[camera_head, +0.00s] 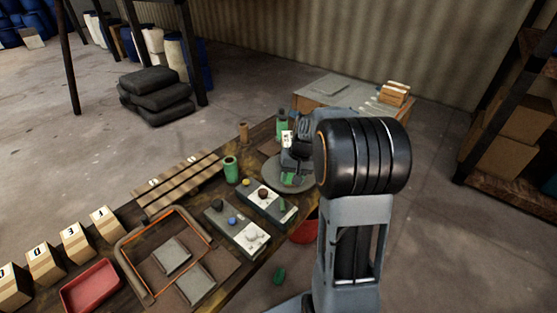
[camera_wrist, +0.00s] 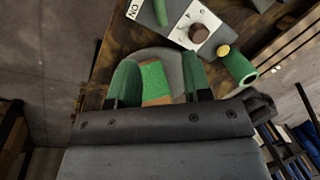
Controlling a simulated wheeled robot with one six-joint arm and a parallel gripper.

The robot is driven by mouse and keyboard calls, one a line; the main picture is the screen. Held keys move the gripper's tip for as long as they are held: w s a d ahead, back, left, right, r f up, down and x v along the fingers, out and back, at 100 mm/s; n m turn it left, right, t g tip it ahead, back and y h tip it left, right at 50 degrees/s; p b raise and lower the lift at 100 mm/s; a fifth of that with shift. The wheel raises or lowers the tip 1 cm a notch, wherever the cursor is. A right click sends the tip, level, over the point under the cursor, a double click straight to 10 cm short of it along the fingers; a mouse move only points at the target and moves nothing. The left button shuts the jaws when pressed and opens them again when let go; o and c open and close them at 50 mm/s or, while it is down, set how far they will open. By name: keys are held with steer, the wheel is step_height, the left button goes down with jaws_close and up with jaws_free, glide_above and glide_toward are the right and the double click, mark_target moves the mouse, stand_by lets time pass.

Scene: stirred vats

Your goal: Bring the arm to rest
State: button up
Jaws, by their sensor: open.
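My arm rises at the right of the head view and bends down over the far right part of the wooden bench. My gripper (camera_head: 289,177) is low over a grey round plate (camera_head: 271,176). In the wrist view my gripper (camera_wrist: 160,72) has its two dark green fingers spread apart. Between them a bright green and brown piece (camera_wrist: 155,80) shows against the round plate (camera_wrist: 152,53). I cannot tell whether the fingers touch that piece.
Two panels with knobs (camera_head: 236,231) lie left of the plate, near a green cylinder (camera_head: 231,169). A red bucket (camera_head: 303,232) stands below the bench edge.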

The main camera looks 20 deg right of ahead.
steer(key=s+a+r+n+t+h, duration=0.1)
steer(key=s+a+r+n, duration=0.1)
steer(key=s+a, duration=0.4)
steer(key=s+a+r+n+t+h, duration=0.1)
steer(key=s+a+r+n, duration=0.1)
steer(key=s+a+r, duration=0.3)
steer(key=s+a, duration=0.1)
steer(key=s, duration=0.3)
steer(key=shift+s+r+t, duration=0.2)
steer(key=shift+s+t, duration=0.05)
steer(key=shift+t, duration=0.15)
